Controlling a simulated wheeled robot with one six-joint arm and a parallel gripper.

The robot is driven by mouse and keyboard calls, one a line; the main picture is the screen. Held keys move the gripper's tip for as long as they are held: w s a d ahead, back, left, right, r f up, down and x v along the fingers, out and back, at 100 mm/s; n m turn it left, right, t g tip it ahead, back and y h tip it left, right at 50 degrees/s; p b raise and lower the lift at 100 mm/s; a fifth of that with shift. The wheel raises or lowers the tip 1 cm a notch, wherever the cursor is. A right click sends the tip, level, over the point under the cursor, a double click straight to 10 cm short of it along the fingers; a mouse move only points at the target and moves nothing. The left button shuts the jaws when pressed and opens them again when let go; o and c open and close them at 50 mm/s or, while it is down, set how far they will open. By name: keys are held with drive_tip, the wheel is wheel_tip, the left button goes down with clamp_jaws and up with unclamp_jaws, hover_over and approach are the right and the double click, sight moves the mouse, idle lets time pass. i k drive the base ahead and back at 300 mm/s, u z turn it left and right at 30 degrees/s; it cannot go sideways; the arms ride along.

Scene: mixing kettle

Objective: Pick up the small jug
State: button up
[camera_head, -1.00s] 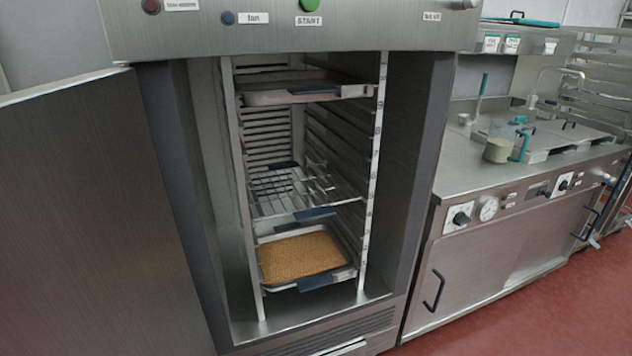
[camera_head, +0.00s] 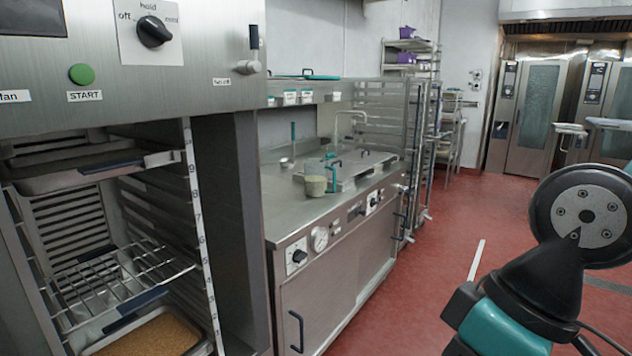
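My black and teal arm is at the lower right, over the red floor and well apart from the counter. My gripper is not in view.
An open steel cabinet with racks and a grain-filled tray (camera_head: 155,336) is at the left. A teal-handled ladle (camera_head: 288,161) stands behind the jug. Counter doors and knobs face the open red floor (camera_head: 440,240). Wire shelving and tall ovens (camera_head: 535,115) are farther back.

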sight(315, 169)
drive_tip(key=z, duration=0.55)
drive_tip(key=i, duration=1.9)
drive_tip(key=u, duration=0.75)
drive_tip(key=i, duration=0.9)
drive_tip(key=u, duration=0.7)
